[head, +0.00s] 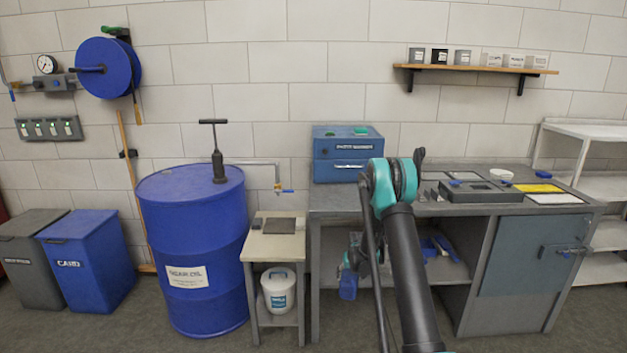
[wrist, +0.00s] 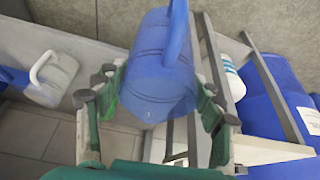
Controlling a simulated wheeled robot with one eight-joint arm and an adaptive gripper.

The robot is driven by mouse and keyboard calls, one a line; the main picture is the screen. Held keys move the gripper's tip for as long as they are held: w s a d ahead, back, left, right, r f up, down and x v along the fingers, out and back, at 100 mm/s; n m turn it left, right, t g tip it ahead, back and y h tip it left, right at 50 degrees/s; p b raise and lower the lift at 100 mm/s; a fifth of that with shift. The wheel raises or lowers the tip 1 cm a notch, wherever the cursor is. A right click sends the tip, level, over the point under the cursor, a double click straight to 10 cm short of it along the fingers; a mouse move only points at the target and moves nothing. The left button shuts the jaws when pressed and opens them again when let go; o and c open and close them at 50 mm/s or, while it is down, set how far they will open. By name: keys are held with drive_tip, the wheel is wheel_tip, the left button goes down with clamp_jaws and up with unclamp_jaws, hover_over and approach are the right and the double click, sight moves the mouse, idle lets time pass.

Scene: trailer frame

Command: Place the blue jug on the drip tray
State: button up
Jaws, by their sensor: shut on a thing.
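My gripper (wrist: 160,95) is shut on the blue jug (wrist: 160,75), with a finger on each side of its body. The jug's handle points toward the top of the wrist view. In the head view the blue jug (head: 348,286) shows low in front of the grey workbench, near its left leg; my arm hides part of the gripper. A dark flat plate, which looks like the drip tray (head: 281,226), lies on the small stand (head: 258,247) left of the bench, below the barrel's tap (head: 284,190). The jug is apart from it, lower and to the right.
A blue barrel (head: 193,250) stands left of the stand. A white bucket (head: 279,290) sits on the stand's lower shelf. A white jug (wrist: 50,80) is on the bench's lower shelf (wrist: 85,45). A blue drawer box (head: 345,155) and a grey tray (head: 480,191) are on the bench.

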drive_tip(key=s+d+r, duration=0.1)
drive_tip(key=s+r, duration=0.3)
drive_tip(key=s, duration=0.3)
drive_tip(key=s+d+r+m, duration=0.1)
drive_tip(key=s+r, duration=0.3)
drive_tip(key=s, duration=0.3)
drive_tip(key=s+r, duration=0.4)
drive_tip(key=s, duration=0.3)
drive_tip(key=shift+d+h, duration=0.3)
drive_tip(key=shift+d, duration=0.1)
